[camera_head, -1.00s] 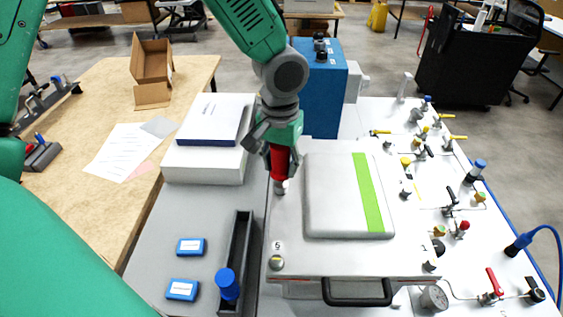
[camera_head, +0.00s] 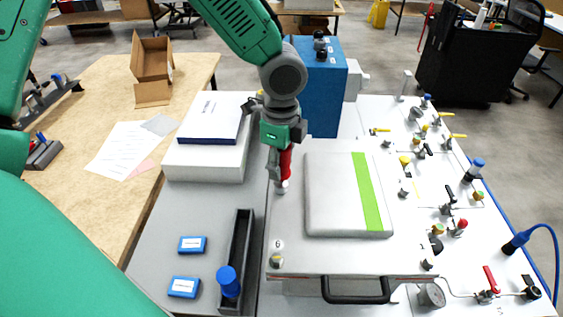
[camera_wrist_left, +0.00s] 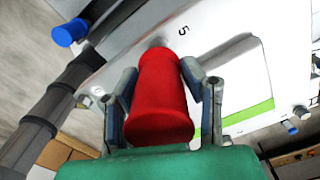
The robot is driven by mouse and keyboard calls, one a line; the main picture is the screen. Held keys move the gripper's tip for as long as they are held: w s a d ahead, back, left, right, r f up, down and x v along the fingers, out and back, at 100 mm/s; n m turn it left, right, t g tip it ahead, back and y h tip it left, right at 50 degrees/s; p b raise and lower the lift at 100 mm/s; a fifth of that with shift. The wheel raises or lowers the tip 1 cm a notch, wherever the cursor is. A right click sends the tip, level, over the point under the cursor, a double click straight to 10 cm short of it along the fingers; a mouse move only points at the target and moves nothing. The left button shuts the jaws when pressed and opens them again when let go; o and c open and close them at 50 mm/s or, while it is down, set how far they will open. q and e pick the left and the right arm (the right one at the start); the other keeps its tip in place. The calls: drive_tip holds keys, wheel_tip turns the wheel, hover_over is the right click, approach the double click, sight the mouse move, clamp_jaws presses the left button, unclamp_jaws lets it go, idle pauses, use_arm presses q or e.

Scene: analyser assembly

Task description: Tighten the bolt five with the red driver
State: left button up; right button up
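The red driver (camera_head: 285,163) stands almost upright at the left edge of the grey panel (camera_head: 340,258). Its lower end is at a grey bolt head (camera_head: 281,187); whether it is fully seated cannot be told. My left gripper (camera_head: 280,165) is shut around its handle. In the left wrist view the two fingers lie along both sides of the red driver (camera_wrist_left: 160,95), whose tip is hidden. A label reading 5 (camera_wrist_left: 183,30) shows past the tip. Another bolt (camera_head: 276,262) sits at the panel's near left corner beside a small number label (camera_head: 277,244). My right gripper is not in view.
A blue-handled tool (camera_head: 228,282) stands in a black tray (camera_head: 240,240) left of the panel. Two blue boxes (camera_head: 192,245) lie farther left. A white box (camera_head: 205,163) is close left of the gripper. A raised cover (camera_head: 335,195) is to its right.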

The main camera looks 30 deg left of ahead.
use_arm(q)
drive_tip(key=shift+o, duration=0.2)
idle(0.5)
clamp_jaws()
drive_tip(key=shift+w+r, duration=0.15)
drive_tip(key=shift+r, duration=0.5)
drive_tip(key=shift+s+r, duration=0.25)
drive_tip(key=shift+r, duration=0.5)
drive_tip(key=shift+w+r, duration=0.15)
drive_tip(key=shift+r, duration=1.45)
